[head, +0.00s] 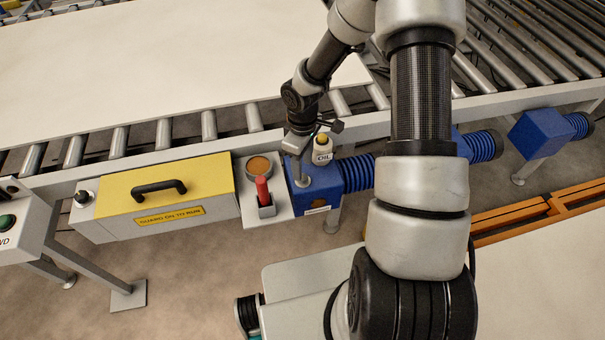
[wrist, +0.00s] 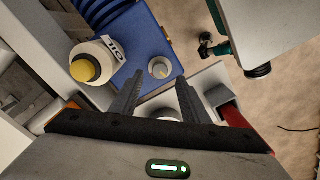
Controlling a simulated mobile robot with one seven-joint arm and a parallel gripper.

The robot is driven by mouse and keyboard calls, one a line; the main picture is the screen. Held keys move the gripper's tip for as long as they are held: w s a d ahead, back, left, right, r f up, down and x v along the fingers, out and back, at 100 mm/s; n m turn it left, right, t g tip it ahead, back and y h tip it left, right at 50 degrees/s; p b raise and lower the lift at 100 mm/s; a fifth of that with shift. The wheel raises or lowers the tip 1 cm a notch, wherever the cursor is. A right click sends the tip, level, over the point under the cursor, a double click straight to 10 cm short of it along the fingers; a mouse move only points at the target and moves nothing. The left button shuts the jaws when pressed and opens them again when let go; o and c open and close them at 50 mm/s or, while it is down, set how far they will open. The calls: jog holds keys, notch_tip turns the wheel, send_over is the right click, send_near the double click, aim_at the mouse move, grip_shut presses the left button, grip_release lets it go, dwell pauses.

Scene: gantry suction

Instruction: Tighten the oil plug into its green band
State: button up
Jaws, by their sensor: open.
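The likely oil plug is a small pale round cap (wrist: 160,68) on top of the blue box (wrist: 150,35). In the wrist view it lies just beyond my open fingertips (wrist: 158,80), roughly centred between them. Nothing shows between the fingers. In the head view my gripper (head: 301,165) hangs over the blue box (head: 322,190), its fingers partly hiding the box top. A green band cannot be made out in either view. The white oil bottle (head: 322,154) with a yellow cap stands by the box; it shows left of my fingers in the wrist view (wrist: 97,62).
A red lever (head: 263,190) and a round orange-brown dish (head: 259,165) are just left of the box. A yellow guard cover (head: 165,192) with a black handle is further left. Conveyor rollers (head: 163,136) run behind. A blue ribbed hose (head: 357,172) leaves the box to the right.

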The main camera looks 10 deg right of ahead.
jog(key=shift+f, duration=2.25)
jog(key=shift+c, duration=0.3)
jog(key=c, duration=1)
